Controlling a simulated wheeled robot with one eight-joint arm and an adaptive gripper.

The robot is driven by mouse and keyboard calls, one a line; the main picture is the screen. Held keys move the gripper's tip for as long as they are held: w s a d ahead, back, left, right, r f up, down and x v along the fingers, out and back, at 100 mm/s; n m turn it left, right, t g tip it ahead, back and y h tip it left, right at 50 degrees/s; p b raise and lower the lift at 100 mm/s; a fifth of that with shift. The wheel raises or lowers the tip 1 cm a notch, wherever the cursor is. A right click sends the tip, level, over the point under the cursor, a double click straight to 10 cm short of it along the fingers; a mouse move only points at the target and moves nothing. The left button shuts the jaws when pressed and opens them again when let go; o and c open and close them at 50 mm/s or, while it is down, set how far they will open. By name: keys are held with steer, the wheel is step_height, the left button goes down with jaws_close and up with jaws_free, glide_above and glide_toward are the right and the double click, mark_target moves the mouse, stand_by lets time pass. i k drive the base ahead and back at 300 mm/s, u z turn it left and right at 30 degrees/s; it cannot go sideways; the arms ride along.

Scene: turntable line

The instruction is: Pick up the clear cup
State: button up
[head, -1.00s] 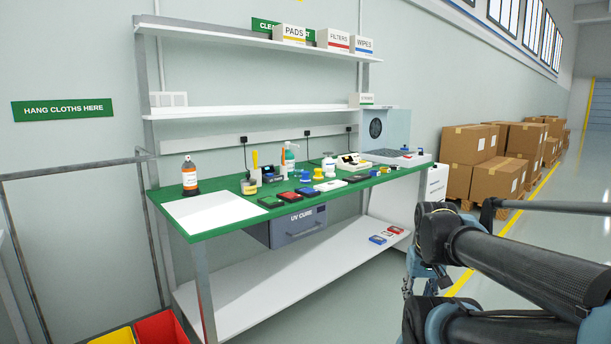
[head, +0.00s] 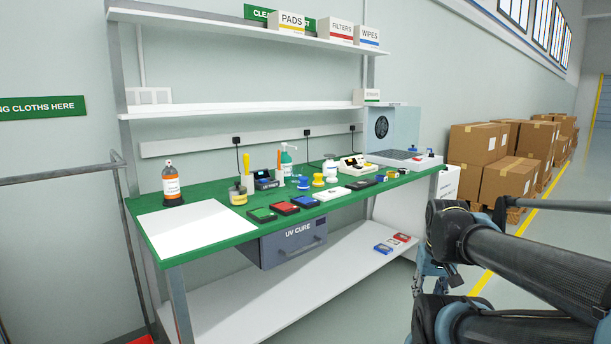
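I cannot clearly make out a clear cup. A small jar-like vessel with a yellow lower part (head: 238,196) stands on the green bench top (head: 225,244), left of the middle, with a yellow-handled tool upright at it. It may be the cup, but it is too small to be sure. My gripper (head: 428,285) shows only in part at the lower right, beyond my dark arm links. It is off the bench's right front side, well away from the vessel. Its fingers are too hidden to read.
A spray bottle (head: 172,184) and white sheet (head: 197,228) are at the bench's left. Several coloured pads line the front edge, including a red one (head: 284,208). A grey UV CURE drawer (head: 292,244) hangs below. Cardboard boxes (head: 507,183) stand right; floor between is clear.

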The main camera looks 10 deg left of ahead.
mark_target(298, 172)
steer(key=u, duration=0.05)
steer(key=i, duration=1.1)
